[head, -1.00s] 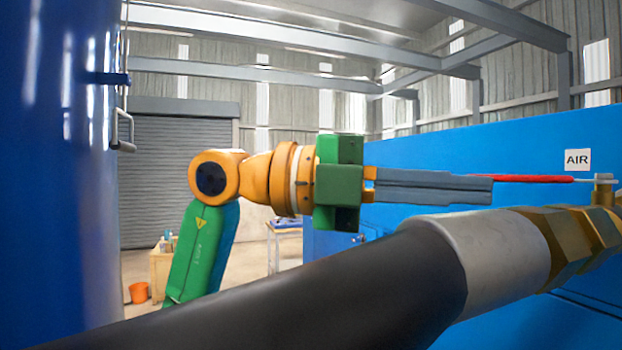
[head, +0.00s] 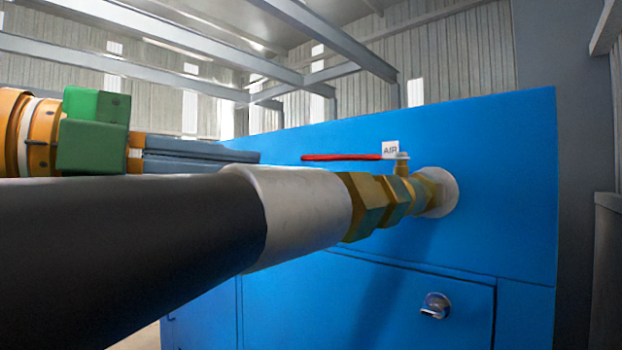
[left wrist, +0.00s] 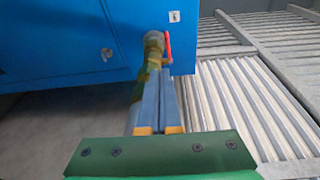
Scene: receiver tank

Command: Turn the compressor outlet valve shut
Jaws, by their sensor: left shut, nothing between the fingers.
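The compressor outlet valve (head: 402,183) is a brass body on the blue compressor's face, with a red lever (head: 345,157). The lever points left, roughly along the hose, in the head view. In the left wrist view the red lever (left wrist: 168,47) shows just beyond the fingertips. My left gripper (head: 258,157) is shut and empty, with its long grey fingers above and behind the hose. Its tips are left of the lever's free end, with a gap between them in the head view. My right gripper is not in view.
A thick black hose (head: 130,250) with a grey metal sleeve (head: 300,213) crosses the foreground to the valve. The blue compressor (head: 480,150) fills the right, with a door latch (head: 435,306) below the valve. An AIR label (head: 390,149) sits behind the lever.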

